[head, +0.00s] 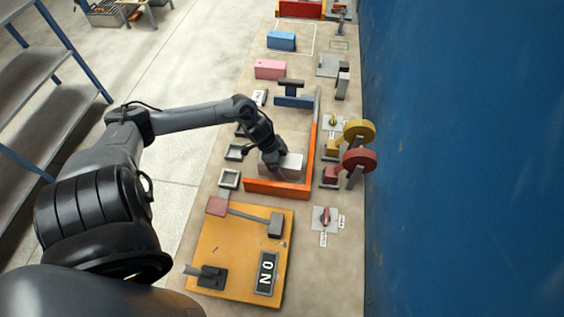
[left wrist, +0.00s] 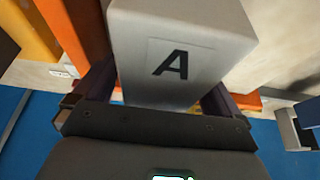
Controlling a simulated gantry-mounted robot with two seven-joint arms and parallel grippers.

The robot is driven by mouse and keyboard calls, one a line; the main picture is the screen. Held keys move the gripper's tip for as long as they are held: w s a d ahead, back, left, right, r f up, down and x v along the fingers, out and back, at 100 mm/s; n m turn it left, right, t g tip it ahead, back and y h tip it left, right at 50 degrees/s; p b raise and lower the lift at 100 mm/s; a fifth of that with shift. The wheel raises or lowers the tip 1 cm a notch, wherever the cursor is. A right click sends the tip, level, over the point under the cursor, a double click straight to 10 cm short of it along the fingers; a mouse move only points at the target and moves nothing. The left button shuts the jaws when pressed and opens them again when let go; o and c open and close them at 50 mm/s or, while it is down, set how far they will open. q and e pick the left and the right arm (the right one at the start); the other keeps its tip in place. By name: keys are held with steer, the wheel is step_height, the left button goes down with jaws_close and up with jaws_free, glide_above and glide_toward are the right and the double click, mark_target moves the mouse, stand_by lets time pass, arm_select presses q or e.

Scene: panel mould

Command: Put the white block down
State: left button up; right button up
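The white block (head: 289,166) is pale grey-white, inside the corner of the orange frame (head: 277,188) in the head view. The left wrist view shows the block (left wrist: 178,50) close up, with a black letter A on its face. My left gripper (head: 275,158) reaches it from the left. Its fingers (left wrist: 158,100) lie on both sides of the block and appear shut on it. The block's underside is hidden, so I cannot tell whether it touches the table. My right gripper is not in view.
The orange frame's long side (head: 311,155) stands right of the block. Red and yellow discs (head: 358,160) stand beyond it, by the blue wall (head: 460,150). A yellow board (head: 240,248) lies nearer. Pink (head: 270,69) and blue (head: 281,41) blocks lie farther back.

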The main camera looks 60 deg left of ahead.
arm_select(q)
steer(key=p+v, duration=0.4)
steer(key=v, duration=0.7)
steer(key=shift+s+r, duration=0.1)
steer(key=shift+r, duration=0.3)
steer(key=d+f+n+t+y, duration=0.1)
steer(key=d+f+t+y, duration=0.3)
steer(key=d, duration=0.9)
steer(key=s+d+r+n+g, duration=0.2)
steer(key=s+d, duration=0.2)
steer(key=d, duration=0.3)
steer(key=s+d+r+n+g+h, duration=0.1)
steer(key=s+d+r+n+g, duration=0.1)
steer(key=d, duration=0.4)
steer(key=shift+s+d+r, duration=0.35)
steer(key=shift+s+r, duration=0.45)
steer(key=shift+s, duration=0.3)
steer(key=shift+r, duration=0.1)
